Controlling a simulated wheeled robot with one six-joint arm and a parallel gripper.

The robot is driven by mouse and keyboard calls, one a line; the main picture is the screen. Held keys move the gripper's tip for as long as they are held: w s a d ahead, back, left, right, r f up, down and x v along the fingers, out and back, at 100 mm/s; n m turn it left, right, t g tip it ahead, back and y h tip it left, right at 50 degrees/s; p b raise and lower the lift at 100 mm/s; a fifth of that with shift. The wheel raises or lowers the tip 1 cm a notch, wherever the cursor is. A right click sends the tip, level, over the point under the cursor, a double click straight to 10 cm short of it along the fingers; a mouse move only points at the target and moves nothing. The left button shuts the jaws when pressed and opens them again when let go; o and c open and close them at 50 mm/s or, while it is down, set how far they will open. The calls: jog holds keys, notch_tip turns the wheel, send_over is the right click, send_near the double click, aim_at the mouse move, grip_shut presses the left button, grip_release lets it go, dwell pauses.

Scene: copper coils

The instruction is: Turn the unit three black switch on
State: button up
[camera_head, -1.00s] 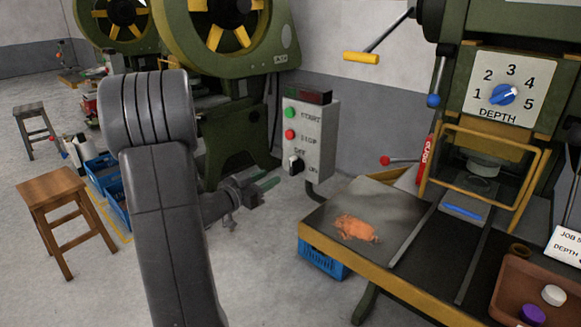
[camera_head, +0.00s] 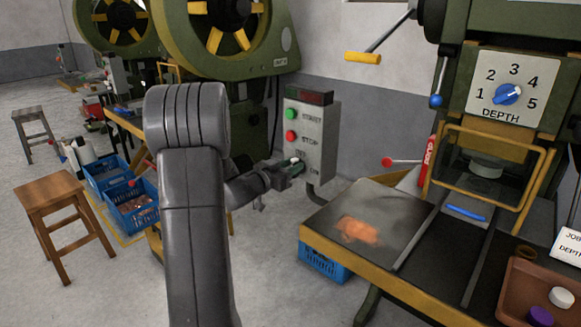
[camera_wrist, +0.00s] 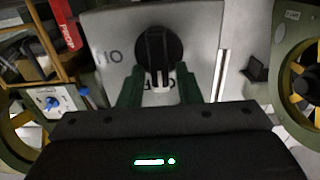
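The black switch (camera_wrist: 157,50) is a round knob with a ridge handle on a grey control box (camera_head: 318,140). In the wrist view, the picture is upside down; the handle's white tip points toward the OFF label, and ON is to the left. My gripper (camera_wrist: 160,92) is open, with one green finger on each side of the handle's tip end; I cannot tell whether they touch it. In the head view, my gripper (camera_head: 292,169) is at the lower front of the box and mostly hides the switch. No unit number is readable on the box.
Green START (camera_head: 292,114) and red STOP (camera_head: 291,135) buttons sit above the switch. A press table (camera_head: 340,199) with an orange-brown copper piece (camera_head: 357,230) stands to the right. Presses stand behind; a wooden stool (camera_head: 50,190) and blue crates (camera_head: 130,210) are at left.

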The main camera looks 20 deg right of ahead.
grip_shut()
jog(key=shift+m, duration=0.4)
jog(key=m+b, duration=0.3)
jog(key=m, duration=0.2)
jog(key=s+f+m+b, duration=0.1)
jog(key=m+b, duration=0.3)
jog(key=m, duration=0.2)
jog(key=f+m+b, duration=0.1)
jog(key=m+b, duration=0.3)
jog(key=m, duration=0.1)
jog(key=shift+s+d+m, duration=0.3)
jog(key=shift+d+m, duration=0.05)
jog(key=shift+m, duration=0.05)
jog(key=shift+m+b, duration=0.3)
jog(key=shift+o, duration=1.3)
grip_release()
jog(key=shift+r, duration=0.1)
